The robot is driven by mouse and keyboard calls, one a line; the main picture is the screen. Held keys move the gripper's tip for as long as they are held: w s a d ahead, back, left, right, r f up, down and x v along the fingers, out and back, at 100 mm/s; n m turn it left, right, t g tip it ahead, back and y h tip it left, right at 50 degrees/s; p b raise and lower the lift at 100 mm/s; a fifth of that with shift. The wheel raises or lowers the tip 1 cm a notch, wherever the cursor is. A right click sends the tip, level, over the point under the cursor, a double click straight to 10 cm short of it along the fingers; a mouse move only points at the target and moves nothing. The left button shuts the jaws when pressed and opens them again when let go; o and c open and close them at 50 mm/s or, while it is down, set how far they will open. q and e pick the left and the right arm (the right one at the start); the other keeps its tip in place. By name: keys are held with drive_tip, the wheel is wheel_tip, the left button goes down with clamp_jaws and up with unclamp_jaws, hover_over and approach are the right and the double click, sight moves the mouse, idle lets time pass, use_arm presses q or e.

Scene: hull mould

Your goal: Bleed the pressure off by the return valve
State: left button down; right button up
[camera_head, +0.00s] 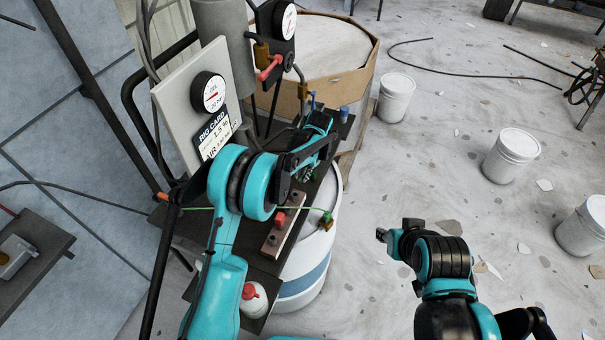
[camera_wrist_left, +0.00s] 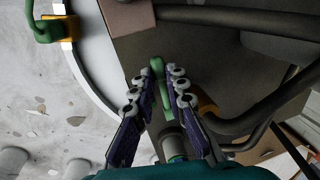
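A green handle (camera_wrist_left: 157,68), which may be the return valve's, shows between the fingers of my left gripper (camera_wrist_left: 164,80) in the left wrist view. The two fingers stand apart on either side of it; I cannot tell whether they touch it. In the head view my left gripper (camera_head: 318,140) is over the far end of the dark bench and hides the handle. A green and brass valve (camera_head: 326,220) sits at the bench's right edge. My right gripper (camera_head: 384,235) is over open floor, its fingers unclear.
A white panel (camera_head: 178,88) with a gauge (camera_head: 209,92) and rig card (camera_head: 219,135) stands at the left. A red lever (camera_head: 270,69) sits below another gauge (camera_head: 288,22). Dark hoses (camera_wrist_left: 240,18) run close to my left gripper. White buckets (camera_head: 396,98) stand on the floor.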

use_arm(q)
drive_tip(key=f+t+b, duration=0.1)
drive_tip(key=b, duration=0.1)
drive_tip(key=f+t+b, duration=0.1)
drive_tip(key=t+b, duration=0.1)
drive_tip(key=f+t+h+b, duration=0.1)
drive_tip(key=b, duration=0.1)
drive_tip(key=shift+s+a+f+t, duration=0.1)
drive_tip(key=shift+s+f+t, duration=0.05)
drive_tip(key=shift+s+t, duration=0.2)
drive_tip(key=shift+n+t+b, duration=0.3)
drive_tip(key=shift+t+b, duration=0.05)
drive_tip(key=shift+b, duration=0.3)
drive_tip(key=shift+w, duration=0.1)
drive_tip(key=c, duration=1.5)
unclamp_jaws()
drive_tip(key=shift+c, duration=0.2)
drive_tip(key=v, duration=1.2)
drive_tip(key=shift+a, duration=0.2)
